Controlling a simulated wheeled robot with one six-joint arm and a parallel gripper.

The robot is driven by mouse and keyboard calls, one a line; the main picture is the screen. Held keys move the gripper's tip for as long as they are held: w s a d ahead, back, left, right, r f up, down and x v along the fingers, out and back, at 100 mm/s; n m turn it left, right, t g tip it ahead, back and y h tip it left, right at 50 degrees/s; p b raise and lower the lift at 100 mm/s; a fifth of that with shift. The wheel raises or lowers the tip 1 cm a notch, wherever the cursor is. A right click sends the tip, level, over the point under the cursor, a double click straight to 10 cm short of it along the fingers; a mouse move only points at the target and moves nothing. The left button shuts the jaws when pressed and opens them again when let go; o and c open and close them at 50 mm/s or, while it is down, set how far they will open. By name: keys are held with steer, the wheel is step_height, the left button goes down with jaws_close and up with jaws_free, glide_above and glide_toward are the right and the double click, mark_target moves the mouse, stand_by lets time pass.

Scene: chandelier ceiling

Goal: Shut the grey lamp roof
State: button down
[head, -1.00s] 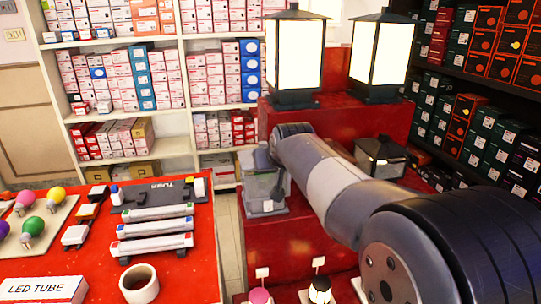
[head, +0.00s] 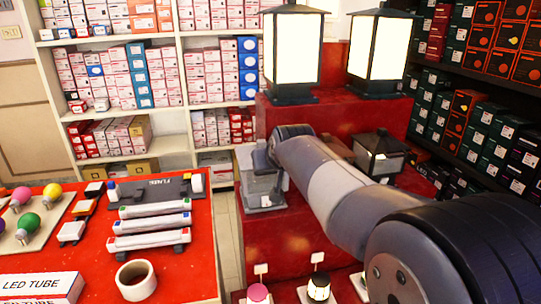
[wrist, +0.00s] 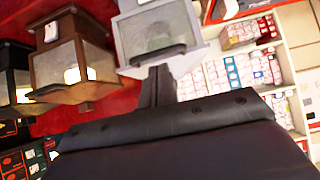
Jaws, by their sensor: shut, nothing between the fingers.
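The grey lamp (head: 263,191), a box with see-through panels, stands on a red step in the middle of the head view. Its upper part is partly hidden by the end of my arm, so I cannot tell how far its roof is open. In the wrist view the grey lamp (wrist: 151,36) is at the top centre, cut by the picture's edge. My gripper (wrist: 159,72) is shut and empty, its dark fingertips right by the lamp's near edge. Whether they touch it I cannot tell.
Two tall lit lanterns (head: 292,50) stand on the higher red step. A smaller dark lantern (head: 380,155) is right of my arm, and a brown lantern (wrist: 75,62) is left in the wrist view. A red table (head: 190,262) with bulbs and tubes is at left.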

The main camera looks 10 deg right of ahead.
steer(key=p+v, duration=0.1)
steer(key=v, duration=1.1)
steer(key=shift+w+r, duration=0.25)
steer(key=shift+w, duration=0.05)
steer(key=s+f+b+x, duration=0.1)
steer(key=b+x, duration=0.2)
steer(key=x, duration=1)
steer(key=shift+f, duration=0.25)
steer(key=shift+r, duration=0.1)
